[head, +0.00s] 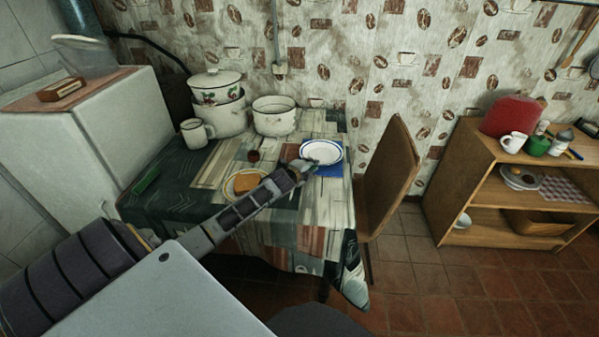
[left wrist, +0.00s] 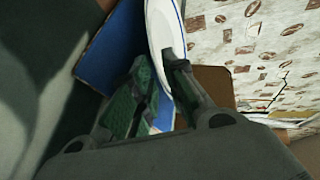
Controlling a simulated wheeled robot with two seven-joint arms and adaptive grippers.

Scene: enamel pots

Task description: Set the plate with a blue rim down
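The white plate with a blue rim (head: 321,151) is level at the right end of the table, over the back of a blue mat (head: 329,171). Its edge shows in the left wrist view (left wrist: 160,28), between the two fingers. My left gripper (head: 306,166) reaches across the table from the left and appears shut on the plate's near rim. In the left wrist view, the gripper (left wrist: 162,78) has one finger on each side of the rim. The blue mat also shows there (left wrist: 110,45); a small gap beneath the plate is hard to judge. My right gripper is out of view.
An orange-brown square item on a plate (head: 245,183) and a small brown cup (head: 253,156) are left of the gripper. A white pot (head: 274,117), a lidded pot (head: 218,105) and a mug (head: 196,134) stand behind. A chair (head: 388,180) is close on the right.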

